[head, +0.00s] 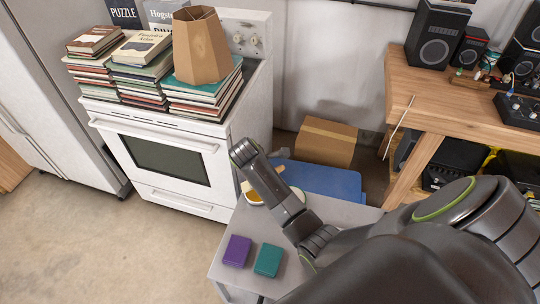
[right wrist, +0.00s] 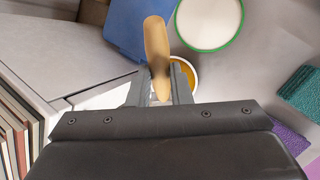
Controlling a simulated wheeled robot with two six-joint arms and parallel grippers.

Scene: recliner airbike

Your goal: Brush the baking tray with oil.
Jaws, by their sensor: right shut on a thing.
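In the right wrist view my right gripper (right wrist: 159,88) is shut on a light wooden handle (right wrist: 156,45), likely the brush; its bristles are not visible. In the head view part of the bowl (head: 252,198) shows beside my right arm, which hides my right gripper. My left gripper is in neither view.
A purple block (head: 237,251) and a teal block (head: 268,260) lie on the grey table (head: 222,272). A blue bin (head: 322,179) and a cardboard box (head: 326,142) stand behind it. A white stove (head: 160,155) bears stacked books (head: 203,93). Open floor lies front left.

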